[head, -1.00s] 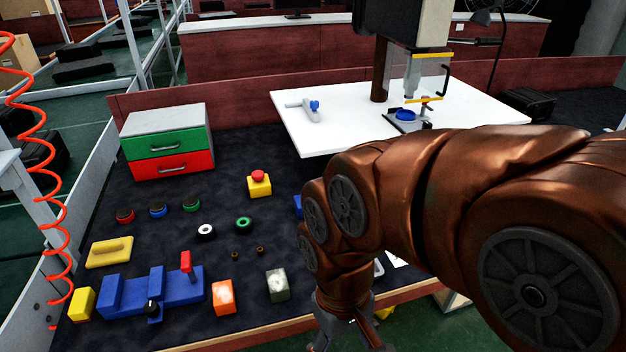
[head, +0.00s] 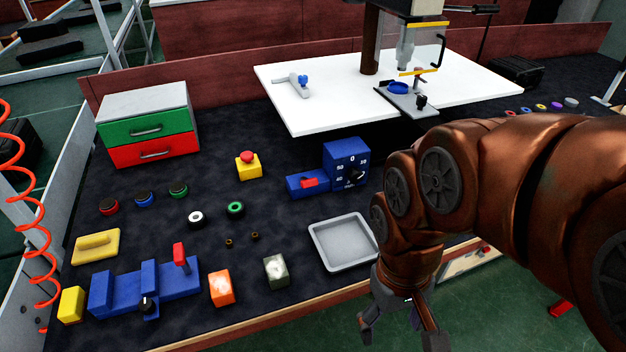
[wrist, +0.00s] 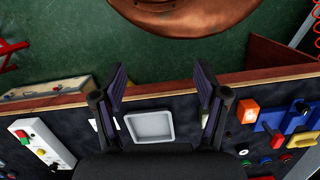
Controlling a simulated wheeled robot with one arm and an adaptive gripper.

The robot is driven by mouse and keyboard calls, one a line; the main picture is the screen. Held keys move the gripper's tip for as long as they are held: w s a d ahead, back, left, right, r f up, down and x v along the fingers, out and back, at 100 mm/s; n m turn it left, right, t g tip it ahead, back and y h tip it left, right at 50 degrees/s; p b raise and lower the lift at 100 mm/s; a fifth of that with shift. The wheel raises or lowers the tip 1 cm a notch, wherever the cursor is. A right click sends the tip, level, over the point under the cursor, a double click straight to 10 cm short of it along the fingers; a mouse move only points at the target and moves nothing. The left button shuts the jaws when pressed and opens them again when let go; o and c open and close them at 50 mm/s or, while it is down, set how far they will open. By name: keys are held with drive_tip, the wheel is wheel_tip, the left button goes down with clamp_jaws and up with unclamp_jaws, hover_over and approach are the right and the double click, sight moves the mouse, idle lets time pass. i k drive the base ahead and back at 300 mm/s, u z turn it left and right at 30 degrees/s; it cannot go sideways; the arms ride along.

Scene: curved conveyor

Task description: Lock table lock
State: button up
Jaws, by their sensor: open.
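The white table (head: 330,105) of a drill press stands at the back of the bench. A grey bracket with a blue knob (head: 303,79) lies on its left part. A grey vise-like fixture (head: 408,98) with a blue round part (head: 398,88) and a dark knob sits under the drill head. I cannot tell which part is the table lock. My gripper (head: 402,332) hangs past the bench's front edge, pointing down, far from the white table. In the wrist view my gripper (wrist: 160,78) is open and empty, its fingers spread on either side of a grey tray.
The grey tray (head: 344,265) is near the bench's front edge. A blue box with a dial (head: 346,163) stands behind it. A drawer cabinet (head: 150,100), a red button on a yellow base (head: 248,165) and a blue fixture (head: 125,290) are on the left. Dark bench surface lies between them.

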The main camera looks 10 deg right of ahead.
sight(306, 183)
drive_tip(key=k, duration=1.35)
drive_tip(key=u, duration=0.75)
drive_tip(key=i, duration=1.3)
drive_tip(key=z, duration=0.35)
